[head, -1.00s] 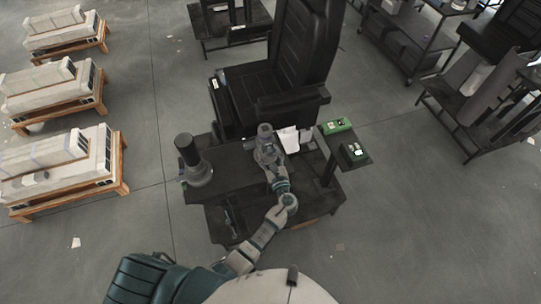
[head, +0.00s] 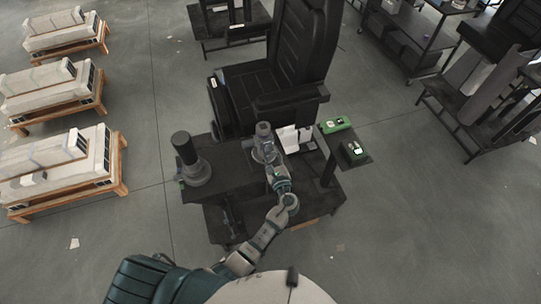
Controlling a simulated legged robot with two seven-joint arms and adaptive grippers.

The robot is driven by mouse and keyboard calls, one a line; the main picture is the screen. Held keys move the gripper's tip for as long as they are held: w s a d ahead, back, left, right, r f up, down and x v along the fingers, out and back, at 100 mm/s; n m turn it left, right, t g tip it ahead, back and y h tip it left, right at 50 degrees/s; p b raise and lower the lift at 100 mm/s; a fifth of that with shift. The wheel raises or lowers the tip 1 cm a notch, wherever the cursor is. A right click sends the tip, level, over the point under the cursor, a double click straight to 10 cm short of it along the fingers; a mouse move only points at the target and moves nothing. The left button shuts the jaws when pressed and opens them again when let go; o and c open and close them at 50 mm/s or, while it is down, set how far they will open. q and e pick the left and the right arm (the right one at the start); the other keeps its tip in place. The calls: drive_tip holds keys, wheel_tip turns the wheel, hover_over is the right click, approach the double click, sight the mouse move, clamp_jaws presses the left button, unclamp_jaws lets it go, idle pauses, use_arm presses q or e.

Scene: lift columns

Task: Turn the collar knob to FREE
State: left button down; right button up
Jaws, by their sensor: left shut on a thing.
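A grey lift column (head: 263,130) with a collar stands upright near the middle of the dark workbench. My left gripper (head: 264,153) is at the collar, on the near side of the column. It is shut on the collar knob, which is small and mostly hidden by the fingers. The knob's markings are too small to read. A second column, with a black cylinder (head: 184,148) on a grey flanged base, stands on the bench to the left, apart from the gripper. My right gripper is not in view.
The dark workbench (head: 222,178) carries white sheets (head: 288,139) right of the column. A black seat (head: 300,60) stands behind. Pallets with pale units (head: 60,165) stand left.

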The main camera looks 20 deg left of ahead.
use_arm(q)
drive_tip(key=n+b, duration=0.3)
drive_tip(key=shift+f+n, duration=0.25)
drive_tip(key=shift+n, duration=0.15)
use_arm(e)
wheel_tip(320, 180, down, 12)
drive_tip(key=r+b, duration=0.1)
drive_tip(key=b, duration=0.7)
use_arm(q)
drive_tip(key=shift+r+n+y+b, duration=0.15)
drive_tip(key=shift+n+b, duration=0.8)
drive_tip(key=shift+n, duration=2.2)
drive_tip(key=shift+f+n+y+b, duration=0.15)
drive_tip(key=shift+n+b, duration=0.8)
drive_tip(key=shift+n, duration=2.2)
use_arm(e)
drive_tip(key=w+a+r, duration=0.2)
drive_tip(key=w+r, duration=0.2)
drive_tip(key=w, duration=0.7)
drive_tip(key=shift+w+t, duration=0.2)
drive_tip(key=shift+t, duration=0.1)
use_arm(q)
drive_tip(key=shift+r, duration=0.1)
drive_tip(key=c, duration=0.8)
unclamp_jaws()
drive_tip(key=shift+o, duration=0.2)
drive_tip(key=shift+d, duration=0.1)
drive_tip(key=v, duration=0.7)
drive_tip(key=shift+s+d, duration=0.15)
drive_tip(key=shift+s, duration=0.05)
